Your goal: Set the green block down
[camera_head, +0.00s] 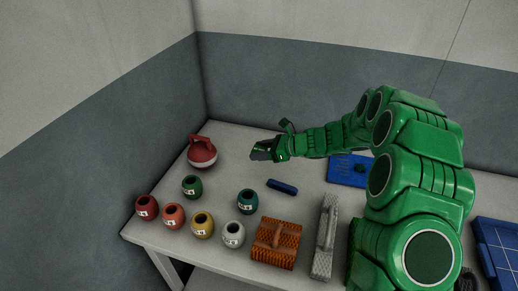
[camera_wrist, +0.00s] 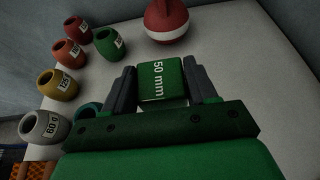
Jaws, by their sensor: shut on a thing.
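The green block (camera_wrist: 162,81) is marked "50 mm" in white and sits between the two dark fingers of my gripper (camera_head: 262,151) in the wrist view. My gripper is shut on it, one finger along each side. In the head view my gripper reaches left over the back part of the pale table (camera_head: 232,142). The block is hard to make out there against the fingers. I cannot tell the gap between block and table.
Several coloured pots, including a green one (camera_head: 192,187), stand front left. A dark blue bar (camera_head: 282,187), an orange brush (camera_head: 276,243), a grey brush (camera_head: 325,238) and a blue board (camera_head: 345,172) lie nearby. Table around my gripper is clear.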

